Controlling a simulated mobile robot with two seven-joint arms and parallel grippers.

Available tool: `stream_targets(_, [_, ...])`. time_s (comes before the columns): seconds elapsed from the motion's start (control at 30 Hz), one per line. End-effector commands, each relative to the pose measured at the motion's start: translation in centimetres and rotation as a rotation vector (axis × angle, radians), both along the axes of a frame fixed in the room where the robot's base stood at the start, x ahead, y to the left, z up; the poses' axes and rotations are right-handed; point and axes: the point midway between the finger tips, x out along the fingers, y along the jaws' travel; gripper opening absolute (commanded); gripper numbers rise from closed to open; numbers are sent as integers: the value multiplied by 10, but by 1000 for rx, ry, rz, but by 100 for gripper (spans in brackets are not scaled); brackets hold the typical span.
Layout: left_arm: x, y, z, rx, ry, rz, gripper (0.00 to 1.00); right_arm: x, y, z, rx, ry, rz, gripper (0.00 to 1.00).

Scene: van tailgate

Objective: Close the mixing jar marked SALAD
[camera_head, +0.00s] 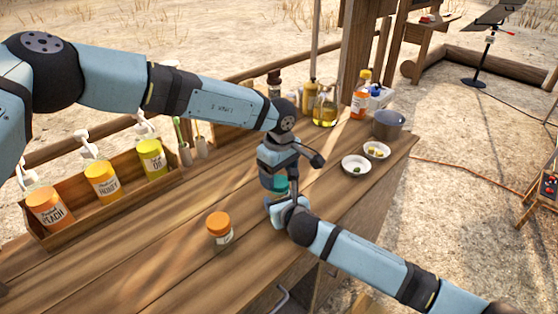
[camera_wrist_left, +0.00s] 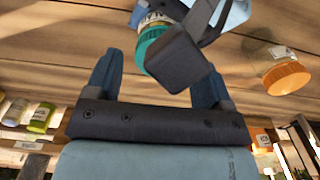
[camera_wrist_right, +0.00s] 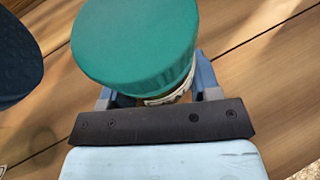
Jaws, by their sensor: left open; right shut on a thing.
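A small jar with a teal lid (camera_head: 280,186) stands on the wooden counter, partly hidden by my grippers. My right gripper (camera_head: 280,200) is shut on the jar's body, below the lid. The right wrist view shows the teal lid (camera_wrist_right: 140,40) resting on the jar, with a strip of pale label (camera_wrist_right: 170,97) under it. I cannot tell how tightly the lid sits, and the label is not clearly readable. My left gripper (camera_head: 276,176) is open and pointing down just above the lid. In the left wrist view the lid (camera_wrist_left: 155,42) shows between and beyond its fingers.
An orange-lidded jar (camera_head: 219,228) stands nearby on the counter. A wooden rack (camera_head: 85,215) with pump bottles is at the left. White dishes (camera_head: 356,165), a grey pot (camera_head: 388,125) and an oil bottle (camera_head: 325,108) stand farther back. The front counter is mostly clear.

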Motion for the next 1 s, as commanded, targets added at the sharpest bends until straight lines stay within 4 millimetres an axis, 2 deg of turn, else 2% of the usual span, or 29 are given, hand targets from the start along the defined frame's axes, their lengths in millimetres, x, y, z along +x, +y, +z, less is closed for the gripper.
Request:
stream_targets(0.17, [0, 0, -14, 0, 0, 0, 75, 0, 0, 0, 0, 0, 0, 0])
stream_targets(0.47, [0, 0, -16, 0, 0, 0, 75, 0, 0, 0, 0, 0, 0, 0])
stream_targets(0.57, [0, 0, -16, 0, 0, 0, 57, 0, 0, 0, 0, 0, 0, 0])
stream_targets(0.7, [0, 0, -16, 0, 0, 0, 26, 0, 0, 0, 0, 0, 0, 0])
stream_targets(0.8, [0, 0, -16, 0, 0, 0, 26, 0, 0, 0, 0, 0, 0, 0])
stream_targets(0.83, [0, 0, -16, 0, 0, 0, 61, 0, 0, 0, 0, 0, 0, 0])
stream_targets(0.9, [0, 0, -16, 0, 0, 0, 77, 0, 0, 0, 0, 0, 0, 0])
stream_targets(1.0, [0, 0, -16, 0, 0, 0, 79, 0, 0, 0, 0, 0, 0, 0])
